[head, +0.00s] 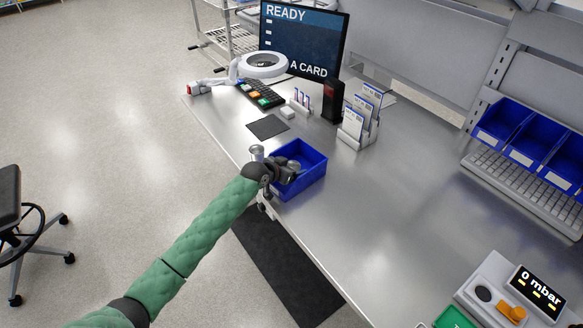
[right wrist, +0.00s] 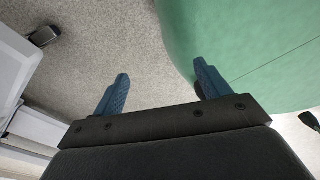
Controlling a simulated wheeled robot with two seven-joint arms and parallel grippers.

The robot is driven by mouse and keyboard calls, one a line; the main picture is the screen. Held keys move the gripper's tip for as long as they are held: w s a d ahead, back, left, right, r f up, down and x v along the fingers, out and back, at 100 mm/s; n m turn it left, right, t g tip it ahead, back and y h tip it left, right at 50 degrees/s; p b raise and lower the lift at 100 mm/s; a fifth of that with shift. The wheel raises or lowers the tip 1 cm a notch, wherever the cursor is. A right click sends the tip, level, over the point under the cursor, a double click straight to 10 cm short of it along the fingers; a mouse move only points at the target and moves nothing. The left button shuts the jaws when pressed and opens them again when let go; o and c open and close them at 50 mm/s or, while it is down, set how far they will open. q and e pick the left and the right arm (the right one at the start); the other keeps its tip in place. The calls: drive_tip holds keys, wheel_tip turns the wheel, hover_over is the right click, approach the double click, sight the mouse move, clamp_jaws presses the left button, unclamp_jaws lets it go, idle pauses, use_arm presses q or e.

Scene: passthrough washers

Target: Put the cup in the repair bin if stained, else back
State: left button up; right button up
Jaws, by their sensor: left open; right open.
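A blue open bin (head: 312,178) stands at the near-left edge of the metal bench in the head view. My left gripper (head: 292,172) is open at the bin, over its near-left side, and hides part of its inside. A small grey rounded shape shows in the bin beside the fingers; I cannot tell whether it is the cup. A small silver round-topped piece (head: 257,153) shows beside my left wrist; I cannot tell what it is. My right gripper (right wrist: 161,85) is open and empty in the right wrist view, above the floor. No stain can be made out.
A screen (head: 303,40) reads "READY" and "A CARD" at the back. A ring lamp (head: 263,65), dark mat (head: 268,127) and card holder (head: 358,125) stand nearby. Blue rack bins (head: 535,138) are at right, a "0 mbar" device (head: 515,292) at lower right. The bench middle is clear.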

use_arm(q)
drive_tip(key=shift+r, duration=0.15)
drive_tip(key=shift+s+a, duration=0.1)
drive_tip(key=shift+a, duration=0.05)
drive_tip(key=b+v, duration=0.2)
drive_tip(key=v, duration=0.1)
drive_tip(key=shift+s+a, duration=0.3)
drive_tip(key=b+v, duration=0.2)
drive_tip(key=v, duration=0.4)
drive_tip(key=shift+s+a+r+b, duration=0.15)
drive_tip(key=shift+s+r+b, duration=0.1)
drive_tip(key=shift+r+b, duration=0.05)
drive_tip(key=shift+s+a+r, duration=0.3)
drive_tip(key=shift+s+r, duration=0.05)
use_arm(e)
drive_tip(key=w+a+f, duration=0.1)
drive_tip(key=w, duration=0.8)
drive_tip(key=shift+a+t, duration=0.35)
drive_tip(key=shift+t, duration=0.05)
drive_tip(key=shift+s+f, duration=0.1)
